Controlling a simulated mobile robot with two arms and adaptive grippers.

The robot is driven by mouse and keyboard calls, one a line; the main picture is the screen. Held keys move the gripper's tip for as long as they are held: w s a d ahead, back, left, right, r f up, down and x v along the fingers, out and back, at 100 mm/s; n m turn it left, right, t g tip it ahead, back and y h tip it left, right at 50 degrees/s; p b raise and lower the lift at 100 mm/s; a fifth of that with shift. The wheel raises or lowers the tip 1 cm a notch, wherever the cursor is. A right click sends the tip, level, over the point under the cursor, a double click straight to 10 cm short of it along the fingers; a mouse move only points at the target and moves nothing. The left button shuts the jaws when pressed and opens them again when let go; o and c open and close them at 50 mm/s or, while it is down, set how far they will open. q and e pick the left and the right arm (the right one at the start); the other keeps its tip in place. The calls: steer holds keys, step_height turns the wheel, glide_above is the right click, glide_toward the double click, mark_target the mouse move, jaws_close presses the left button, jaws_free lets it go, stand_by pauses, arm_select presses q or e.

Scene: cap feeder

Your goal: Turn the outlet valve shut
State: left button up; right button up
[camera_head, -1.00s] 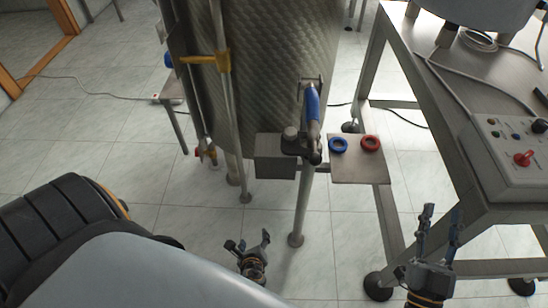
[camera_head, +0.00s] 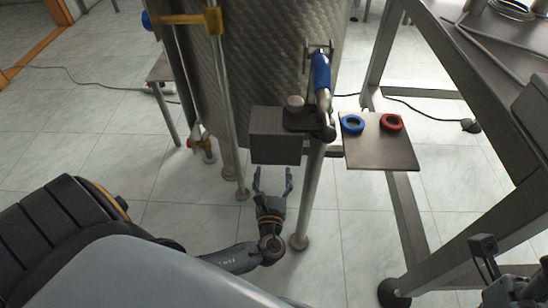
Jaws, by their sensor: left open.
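A metal fitting with a blue handle (camera_head: 321,75) stands out from the front of the ribbed steel tank (camera_head: 270,65); it looks like the outlet valve. The handle is upright and its lower end meets a dark metal part above a grey box (camera_head: 276,136). My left gripper (camera_head: 273,176) is open and empty, pointing up the picture just below the grey box, apart from the handle. My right gripper (camera_head: 510,268) is at the lower right edge, partly cut off; its opening is unclear.
A small metal plate (camera_head: 380,156) right of the handle carries a blue ring (camera_head: 352,123) and a red ring (camera_head: 391,122). A steel table (camera_head: 480,110) stands at the right. A tank leg (camera_head: 310,200) is right of my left gripper.

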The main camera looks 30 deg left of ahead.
arm_select(q)
steer(key=b+x, duration=0.1)
steer(key=x, duration=0.5)
steer(key=shift+c, duration=0.4)
steer(key=c, duration=1.1)
